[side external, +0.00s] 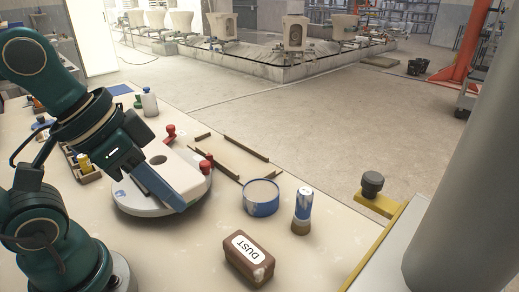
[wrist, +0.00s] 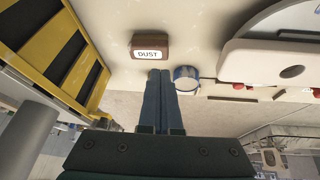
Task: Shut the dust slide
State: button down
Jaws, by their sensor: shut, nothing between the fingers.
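A brown block with a white DUST label (side external: 249,258) sits on the pale table at the front. It also shows in the wrist view (wrist: 150,46), near the top. I cannot tell any sliding part on it, nor whether a slide is open or shut. My gripper (side external: 180,206) points down over the front right edge of the white round carousel (side external: 135,208), left of the block. Its blue fingers are together and empty. In the wrist view the fingertips (wrist: 158,72) appear just below the block, beside the blue tin, and apart from the block as seen from the side.
A blue tin (side external: 261,198) and a blue-and-brown bottle (side external: 302,211) stand behind the block. Red knobs (side external: 206,163) stand by the carousel. Thin brown rails (side external: 246,148) lie behind. A yellow frame with a dark knob (side external: 372,184) is at right. Table around the block is clear.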

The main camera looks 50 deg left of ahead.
jog(key=w+d+r+m+g+h, duration=0.1)
jog(key=w+d+r+g+h, duration=0.3)
jog(key=w+d+r+h, duration=0.6)
jog(key=w+a+f+n+t+h, duration=0.1)
jog(key=w+h, duration=0.2)
jog(key=w, duration=0.2)
jog(key=w+f+n+t+h, duration=0.1)
jog(key=w+n+t+h, duration=0.1)
jog(key=w, duration=0.3)
jog(key=w+a+f+n+t, duration=0.2)
jog(key=w+a+f+n, duration=0.1)
jog(key=w+f, duration=0.3)
jog(key=s+d+f, duration=0.1)
jog(key=s+d, duration=0.1)
jog(key=d, duration=0.7)
jog(key=shift+d, duration=0.2)
jog(key=shift+s, duration=0.2)
